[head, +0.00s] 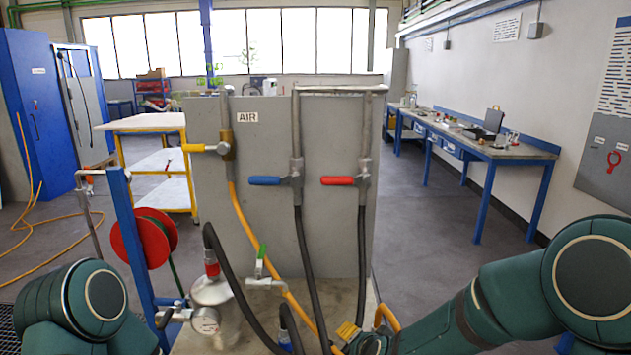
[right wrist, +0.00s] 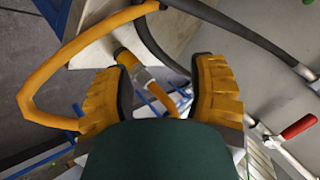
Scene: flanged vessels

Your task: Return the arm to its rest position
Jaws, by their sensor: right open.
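My right arm (head: 500,300) reaches in from the lower right of the head view. Its gripper (head: 365,332) is low, in front of the grey panel's base and partly cut off by the bottom edge. In the right wrist view its two yellow-orange fingers (right wrist: 160,88) stand wide apart. An orange hose with a pale fitting (right wrist: 142,76) shows in the gap between them; whether it touches either finger I cannot tell. My left arm (head: 75,305) shows only as a teal link at the lower left; its gripper is out of the picture.
The grey panel (head: 330,240) carries a yellow-handled valve (head: 205,148), a blue-handled valve (head: 265,181) and a red-handled valve (head: 338,181). Orange and black hoses hang near my right gripper. A gauge (head: 206,321) and red hose reel (head: 130,238) stand left.

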